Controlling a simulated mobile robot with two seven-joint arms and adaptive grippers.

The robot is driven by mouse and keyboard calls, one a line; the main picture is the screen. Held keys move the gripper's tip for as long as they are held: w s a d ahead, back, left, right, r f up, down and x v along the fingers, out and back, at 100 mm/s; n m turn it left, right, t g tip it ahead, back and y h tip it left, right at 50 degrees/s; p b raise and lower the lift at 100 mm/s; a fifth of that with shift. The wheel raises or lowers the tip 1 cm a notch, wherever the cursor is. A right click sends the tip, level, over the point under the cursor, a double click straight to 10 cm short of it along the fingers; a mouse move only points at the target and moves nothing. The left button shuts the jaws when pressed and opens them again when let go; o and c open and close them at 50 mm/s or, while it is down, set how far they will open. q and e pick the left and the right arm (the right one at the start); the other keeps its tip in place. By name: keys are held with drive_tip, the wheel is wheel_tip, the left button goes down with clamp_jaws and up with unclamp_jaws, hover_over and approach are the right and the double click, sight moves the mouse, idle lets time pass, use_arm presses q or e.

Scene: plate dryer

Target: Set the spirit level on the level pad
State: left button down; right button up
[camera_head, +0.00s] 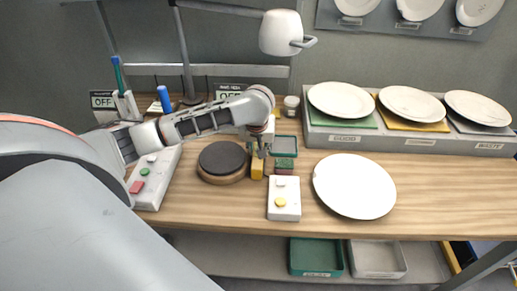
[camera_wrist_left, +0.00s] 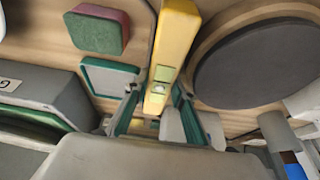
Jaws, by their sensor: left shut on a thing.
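The yellow spirit level (camera_head: 257,168) is held by my left gripper (camera_head: 264,148), between the round dark disc and the small blocks on the table. In the left wrist view, the level (camera_wrist_left: 176,35) runs up from between the fingers of the gripper (camera_wrist_left: 158,100), and its small vial window shows near them. A grey square pad with a green rim, probably the level pad (camera_head: 286,142), lies just right of the gripper. It also shows in the left wrist view (camera_wrist_left: 110,78), left of the level and apart from it. My right gripper is out of view.
A red-and-green block (camera_head: 284,168) lies in front of the pad. The round dark disc (camera_head: 222,157) stands left of the level. A white box with a yellow button (camera_head: 284,201) and a white plate (camera_head: 354,185) are nearer the front. A plate rack (camera_head: 330,140) stands behind right.

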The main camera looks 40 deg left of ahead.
use_arm(q)
drive_tip(key=shift+f, duration=0.1)
drive_tip(key=c, duration=2)
unclamp_jaws()
drive_tip(key=shift+o, duration=0.2)
